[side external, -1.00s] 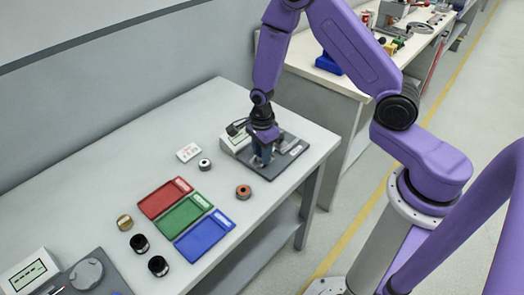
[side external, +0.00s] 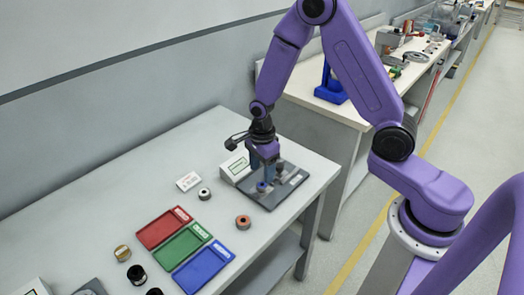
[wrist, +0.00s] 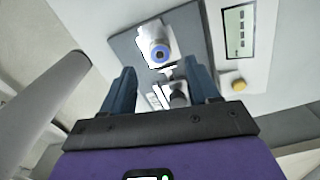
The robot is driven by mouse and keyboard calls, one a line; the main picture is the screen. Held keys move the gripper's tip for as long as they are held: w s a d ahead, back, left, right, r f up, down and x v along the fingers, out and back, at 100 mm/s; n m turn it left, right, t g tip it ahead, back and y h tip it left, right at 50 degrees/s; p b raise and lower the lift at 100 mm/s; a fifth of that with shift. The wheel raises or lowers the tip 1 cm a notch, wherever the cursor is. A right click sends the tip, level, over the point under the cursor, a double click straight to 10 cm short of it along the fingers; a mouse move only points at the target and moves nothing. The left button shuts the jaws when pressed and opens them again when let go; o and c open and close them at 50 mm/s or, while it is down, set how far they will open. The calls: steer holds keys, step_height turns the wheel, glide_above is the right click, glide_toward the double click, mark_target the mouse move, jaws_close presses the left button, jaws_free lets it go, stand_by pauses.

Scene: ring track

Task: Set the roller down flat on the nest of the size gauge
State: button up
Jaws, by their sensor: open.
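A roller with a blue ring face and dark centre (wrist: 160,53) sits on the pale nest of the size gauge in the wrist view, its round face toward the camera. In the side view it is a small blue-topped piece (side external: 263,187) on the gauge's dark base plate (side external: 284,189). My gripper (wrist: 161,82) is open, with its two fingers apart. The roller lies beyond the fingertips and is not held. A silver part of the gauge (wrist: 179,92) shows between the fingers. The underside of the roller is hidden, so its full seating cannot be told.
The gauge's display box (wrist: 240,45) stands beside the plate. On the table are a small white card (side external: 189,181), a grey ring (side external: 205,194), an orange-brown ring (side external: 243,222), and red (side external: 162,228), green (side external: 181,245) and blue (side external: 203,267) trays. More rings lie at the near left.

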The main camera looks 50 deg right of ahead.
mark_target(262, 185)
steer(key=s+a+r+n, duration=0.3)
steer(key=s+r+n, duration=0.3)
steer(key=r+n, duration=0.45)
steer(key=s+d+r+n, duration=0.1)
steer(key=s+r+n, duration=0.2)
steer(key=s+n, duration=0.7)
steer(key=s+d+r+n, duration=0.1)
steer(key=s+r+n, duration=0.2)
steer(key=s+n, duration=0.7)
steer(key=shift+r+n, duration=0.25)
steer(key=shift+n, duration=0.9)
steer(key=shift+c, duration=0.3)
